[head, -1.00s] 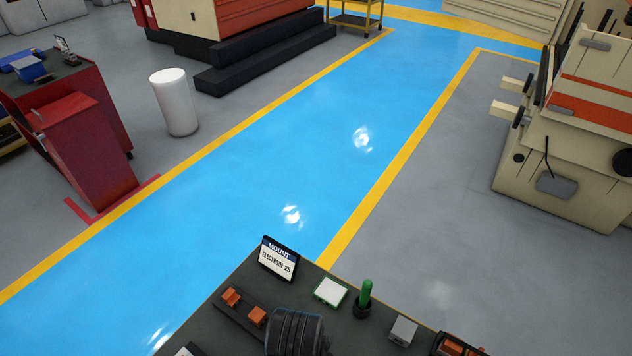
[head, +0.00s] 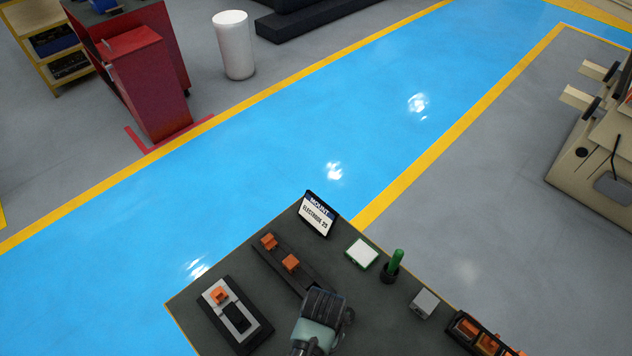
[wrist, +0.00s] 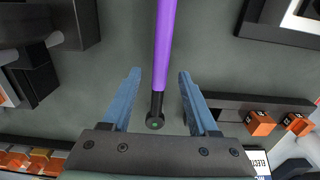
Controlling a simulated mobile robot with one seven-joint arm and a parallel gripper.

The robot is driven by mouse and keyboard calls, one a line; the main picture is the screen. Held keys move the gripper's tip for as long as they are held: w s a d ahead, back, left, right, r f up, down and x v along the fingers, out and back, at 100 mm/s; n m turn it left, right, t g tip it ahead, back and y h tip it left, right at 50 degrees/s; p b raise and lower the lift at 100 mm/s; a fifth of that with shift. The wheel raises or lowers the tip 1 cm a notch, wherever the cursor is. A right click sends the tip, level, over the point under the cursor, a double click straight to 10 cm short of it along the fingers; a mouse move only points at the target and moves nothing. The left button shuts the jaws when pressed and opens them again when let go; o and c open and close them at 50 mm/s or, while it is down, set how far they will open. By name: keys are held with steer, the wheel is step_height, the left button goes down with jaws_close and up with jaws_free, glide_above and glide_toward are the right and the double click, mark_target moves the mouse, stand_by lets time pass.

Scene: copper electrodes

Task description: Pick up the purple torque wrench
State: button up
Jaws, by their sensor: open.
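The purple torque wrench (wrist: 165,45) shows in the wrist view as a purple shaft with a black end. It runs from the top edge down between the fingers of my gripper (wrist: 158,95). The fingers are blue and stand apart, with a gap on each side of the wrench's black end. The upper part of the wrench is out of frame. In the head view my arm's end covers the bench near the bottom, and I cannot see the wrench or the fingertips there.
The dark bench (head: 210,335) carries an "Electrode 25" sign (head: 317,214), a rail with orange blocks (head: 291,264), a black fixture (head: 235,315), a green-handled tool (head: 396,262), a grey block (head: 424,303) and a tray of orange parts (head: 487,340). Blue floor lies beyond.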

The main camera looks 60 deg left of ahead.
steer(key=shift+f, duration=1.6)
steer(key=shift+c, duration=0.3)
jaws_close()
steer(key=shift+r, duration=0.1)
